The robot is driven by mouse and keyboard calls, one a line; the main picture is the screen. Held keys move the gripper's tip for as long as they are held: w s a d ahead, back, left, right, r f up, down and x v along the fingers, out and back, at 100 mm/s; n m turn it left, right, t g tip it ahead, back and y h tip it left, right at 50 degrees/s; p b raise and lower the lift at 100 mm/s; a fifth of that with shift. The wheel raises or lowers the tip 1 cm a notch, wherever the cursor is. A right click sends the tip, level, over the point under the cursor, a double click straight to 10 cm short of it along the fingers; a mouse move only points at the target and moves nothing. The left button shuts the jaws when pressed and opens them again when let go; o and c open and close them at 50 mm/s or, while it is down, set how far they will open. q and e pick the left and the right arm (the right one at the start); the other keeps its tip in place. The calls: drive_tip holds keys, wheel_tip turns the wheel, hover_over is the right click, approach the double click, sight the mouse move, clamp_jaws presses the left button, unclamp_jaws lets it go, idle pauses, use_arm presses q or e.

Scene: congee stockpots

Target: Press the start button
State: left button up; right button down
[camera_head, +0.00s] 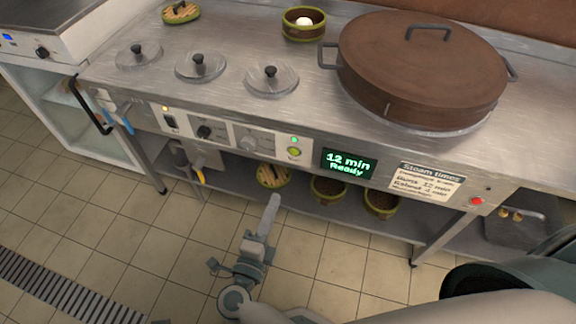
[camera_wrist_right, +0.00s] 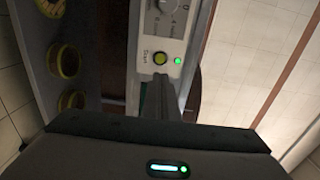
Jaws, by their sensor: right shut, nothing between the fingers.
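The start button (camera_head: 294,152) is a round yellow-green button on the steel front panel, with a lit green lamp above it. In the right wrist view the button (camera_wrist_right: 160,58) has the label "Start" beside it and the green lamp to its right. My right gripper (camera_head: 274,200) is shut and empty, in front of the counter and lower in the picture than the button. In the right wrist view its fingertips (camera_wrist_right: 162,78) point toward the button and appear just below it; the exact gap cannot be told. My left gripper is not in view.
A display (camera_head: 348,164) reads "12 min Ready". Knobs (camera_head: 249,141) sit left of the button; a red button (camera_head: 477,201) is at far right. A large brown lidded pot (camera_head: 422,75) stands on the counter. Green-rimmed baskets (camera_head: 329,189) sit on the shelf below.

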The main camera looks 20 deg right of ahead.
idle(0.4)
drive_tip(key=p, duration=0.1)
approach(293, 153)
drive_tip(key=x, duration=0.5)
drive_tip(key=shift+r, duration=0.15)
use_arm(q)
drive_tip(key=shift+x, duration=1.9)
use_arm(e)
drive_tip(key=shift+w+d, duration=0.45)
drive_tip(key=shift+w, duration=0.15)
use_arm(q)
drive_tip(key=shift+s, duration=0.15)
